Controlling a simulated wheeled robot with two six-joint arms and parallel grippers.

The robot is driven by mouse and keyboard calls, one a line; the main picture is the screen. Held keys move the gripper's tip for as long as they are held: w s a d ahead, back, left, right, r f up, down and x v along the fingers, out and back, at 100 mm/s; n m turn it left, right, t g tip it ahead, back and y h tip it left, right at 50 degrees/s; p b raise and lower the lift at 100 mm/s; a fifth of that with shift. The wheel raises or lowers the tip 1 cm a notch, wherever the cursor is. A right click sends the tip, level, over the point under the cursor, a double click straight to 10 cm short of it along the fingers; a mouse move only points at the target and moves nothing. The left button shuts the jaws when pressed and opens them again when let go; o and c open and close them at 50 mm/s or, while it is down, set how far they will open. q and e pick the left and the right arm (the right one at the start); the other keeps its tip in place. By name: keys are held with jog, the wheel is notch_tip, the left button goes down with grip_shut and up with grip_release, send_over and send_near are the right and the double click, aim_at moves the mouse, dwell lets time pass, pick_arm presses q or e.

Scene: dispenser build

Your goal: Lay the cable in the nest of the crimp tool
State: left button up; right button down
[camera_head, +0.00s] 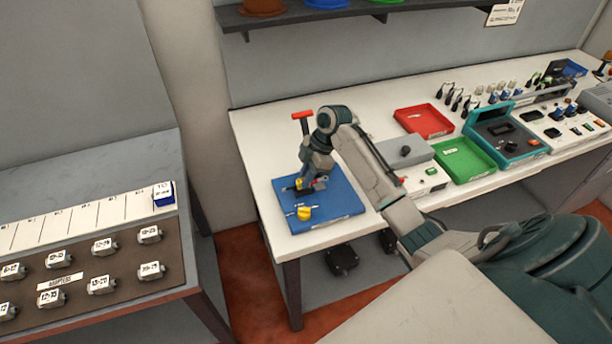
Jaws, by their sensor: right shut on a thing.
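My right gripper (306,186) reaches down over the blue mat (342,205) at the left end of the white bench. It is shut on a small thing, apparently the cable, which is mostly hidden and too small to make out. The crimp tool seems to stand behind the gripper. Its red T-shaped handle (302,115) rises above, and my arm covers most of its body. Small yellow and red parts show close around the fingertips. I cannot tell whether the cable touches the nest. My left gripper is out of view.
A yellow piece (304,213) with a thin metal part lies at the mat's front. To the right are a grey box (405,152), red tray (424,121), green tray (464,159) and teal case (503,135). A separate adapter table (130,250) stands left, across a gap.

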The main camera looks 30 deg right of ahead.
jog(key=shift+f, duration=0.55)
dwell(1.0)
jog(key=shift+f, duration=0.35)
dwell(0.9)
jog(key=c, duration=1.4)
grip_release()
jog(key=shift+c, duration=0.8)
jog(key=shift+o, duration=1)
jog(key=shift+r+p, duration=0.45)
jog(key=shift+p, duration=0.15)
jog(key=shift+r+p, duration=2.85)
jog(key=shift+r, duration=0.25)
